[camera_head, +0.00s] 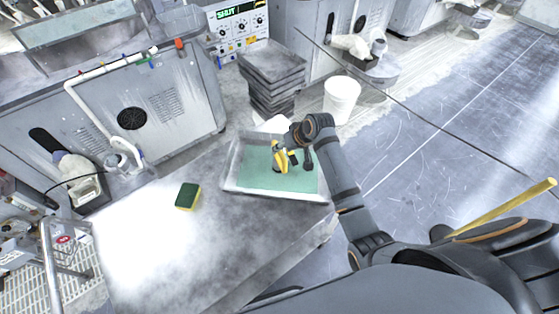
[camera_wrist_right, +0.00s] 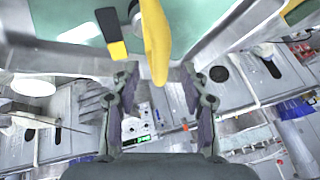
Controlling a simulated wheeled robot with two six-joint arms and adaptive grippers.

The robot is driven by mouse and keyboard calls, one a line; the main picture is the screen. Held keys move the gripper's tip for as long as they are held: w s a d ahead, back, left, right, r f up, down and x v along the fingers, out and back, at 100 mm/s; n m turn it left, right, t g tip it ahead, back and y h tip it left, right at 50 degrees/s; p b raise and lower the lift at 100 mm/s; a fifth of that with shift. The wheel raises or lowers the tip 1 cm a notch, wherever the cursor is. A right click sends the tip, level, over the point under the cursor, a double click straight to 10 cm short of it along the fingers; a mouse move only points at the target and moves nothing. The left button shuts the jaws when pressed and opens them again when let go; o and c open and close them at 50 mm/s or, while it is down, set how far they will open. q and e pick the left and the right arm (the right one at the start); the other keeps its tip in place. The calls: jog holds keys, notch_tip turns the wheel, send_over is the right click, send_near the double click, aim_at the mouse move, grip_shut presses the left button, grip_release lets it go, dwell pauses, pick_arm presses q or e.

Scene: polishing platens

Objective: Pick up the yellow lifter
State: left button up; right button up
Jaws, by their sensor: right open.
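The yellow lifter (camera_head: 278,157) stands in a shallow tray (camera_head: 230,172) with a green liner. In the right wrist view the yellow lifter (camera_wrist_right: 156,38) reaches down from the top, with its rounded end between the fingertips. A black and yellow piece (camera_wrist_right: 110,30) shows beside it; I cannot tell whether it is part of the lifter. My right gripper (camera_wrist_right: 158,78) is open, with one finger on each side of the lifter's end and visible gaps. In the head view my right gripper (camera_head: 297,150) is at the tray, close to the lifter. My left gripper is not in view.
A green and yellow sponge (camera_head: 187,196) lies on the bench left of the tray. Stacked grey trays (camera_head: 272,75) and a white bucket (camera_head: 342,100) stand behind. A grey machine cabinet (camera_head: 150,105) is at the back left. The bench around the sponge is clear.

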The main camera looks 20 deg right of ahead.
jog(key=shift+x, duration=1.15)
jog(key=shift+r, duration=0.1)
grip_shut()
jog(key=shift+w+r, duration=0.1)
jog(key=shift+w, duration=0.05)
